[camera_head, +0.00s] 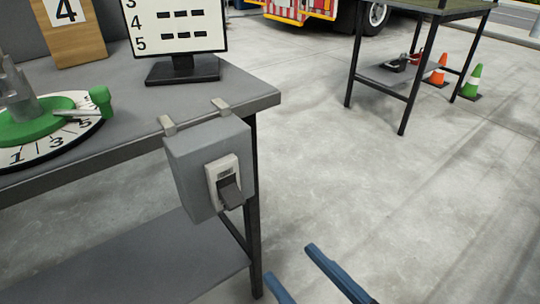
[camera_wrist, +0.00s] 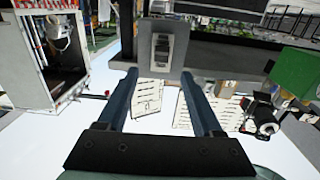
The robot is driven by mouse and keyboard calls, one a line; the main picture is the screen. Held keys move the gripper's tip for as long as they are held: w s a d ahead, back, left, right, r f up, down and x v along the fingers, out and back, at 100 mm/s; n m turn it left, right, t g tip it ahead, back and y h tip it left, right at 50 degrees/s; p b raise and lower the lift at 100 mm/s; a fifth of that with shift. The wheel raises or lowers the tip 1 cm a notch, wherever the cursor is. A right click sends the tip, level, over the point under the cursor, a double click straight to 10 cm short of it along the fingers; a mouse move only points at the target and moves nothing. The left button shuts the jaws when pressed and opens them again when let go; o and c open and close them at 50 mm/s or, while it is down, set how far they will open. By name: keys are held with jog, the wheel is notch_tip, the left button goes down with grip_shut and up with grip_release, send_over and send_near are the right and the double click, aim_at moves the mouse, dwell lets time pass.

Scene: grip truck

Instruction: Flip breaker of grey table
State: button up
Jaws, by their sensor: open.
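The grey table (camera_head: 215,97) stands on the left in the head view. A grey breaker box (camera_head: 190,180) hangs by two clips from its front edge near the right corner. The box bears a light switch plate with a dark lever (camera_head: 231,192) that sticks out and points down. In the wrist view the breaker box (camera_wrist: 157,62) is ahead, beyond the fingertips. My gripper (camera_head: 292,272) shows two blue fingers at the bottom of the head view, right of and below the box. In the wrist view my gripper (camera_wrist: 160,75) is open, empty and apart from the lever.
On the table are a green dial (camera_head: 45,125) with numbers and a small display board (camera_head: 180,30) on a dark stand. A second table (camera_head: 385,87) stands at the back right, with cones (camera_head: 470,82) by it. The concrete floor between is clear.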

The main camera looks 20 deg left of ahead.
aim_at(237, 203)
jog(key=b+x, duration=0.1)
jog(key=x, duration=0.7)
jog(key=b+x, duration=0.1)
jog(key=x, duration=0.3)
jog(key=shift+a+r+b, duration=0.25)
jog(key=shift+a+b, duration=0.1)
jog(key=shift+a, duration=0.15)
grip_shut()
